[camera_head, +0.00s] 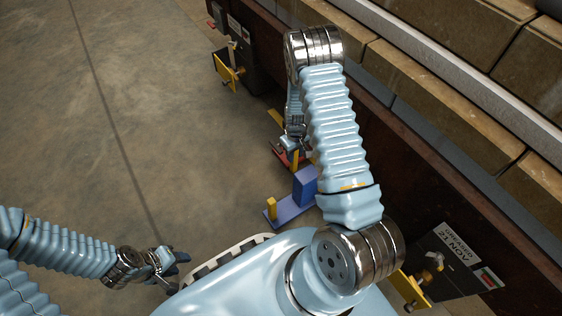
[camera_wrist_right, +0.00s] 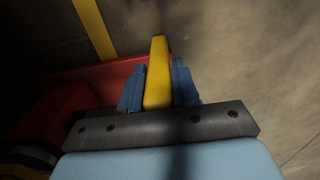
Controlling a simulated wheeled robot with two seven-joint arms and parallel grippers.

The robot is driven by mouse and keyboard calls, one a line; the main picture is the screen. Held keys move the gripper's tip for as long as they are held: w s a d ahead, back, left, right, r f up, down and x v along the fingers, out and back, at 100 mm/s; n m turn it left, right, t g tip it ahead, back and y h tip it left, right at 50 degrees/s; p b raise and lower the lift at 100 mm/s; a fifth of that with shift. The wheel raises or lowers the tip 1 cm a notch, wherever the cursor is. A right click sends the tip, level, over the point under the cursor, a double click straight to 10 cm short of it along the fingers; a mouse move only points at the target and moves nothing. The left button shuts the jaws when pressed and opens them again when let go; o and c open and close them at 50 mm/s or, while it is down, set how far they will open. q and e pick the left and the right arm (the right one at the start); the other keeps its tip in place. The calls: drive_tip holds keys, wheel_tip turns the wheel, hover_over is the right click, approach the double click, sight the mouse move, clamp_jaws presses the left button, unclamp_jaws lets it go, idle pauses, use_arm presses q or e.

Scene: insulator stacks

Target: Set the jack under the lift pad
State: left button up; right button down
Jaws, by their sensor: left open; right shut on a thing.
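The red jack (camera_head: 283,156) is on the floor beside the dark wagon side, mostly hidden by my right arm. My right gripper (camera_head: 294,136) is over it. In the right wrist view, the blue fingertips are shut on an upright yellow handle (camera_wrist_right: 157,75), with the jack's red body (camera_wrist_right: 105,82) beside it. A yellow piece (camera_head: 275,117), possibly the lift pad, shows just beyond the jack; whether the jack is under it cannot be told. My left gripper (camera_head: 168,272) is open and empty, low at the left, away from the jack.
A blue stand (camera_head: 290,208) with a yellow post is on the floor nearer me. Yellow brackets stick out of the wagon side at the far end (camera_head: 229,72) and near right (camera_head: 410,291). A label plate (camera_head: 456,243) hangs there. The floor at left is clear.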

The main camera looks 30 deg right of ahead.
drive_tip(key=shift+d, duration=0.7)
drive_tip(key=c, duration=0.9)
unclamp_jaws()
drive_tip(key=shift+a+r, duration=0.1)
wheel_tip(320, 180, up, 14)
drive_tip(key=p, duration=0.3)
drive_tip(key=shift+f, duration=0.2)
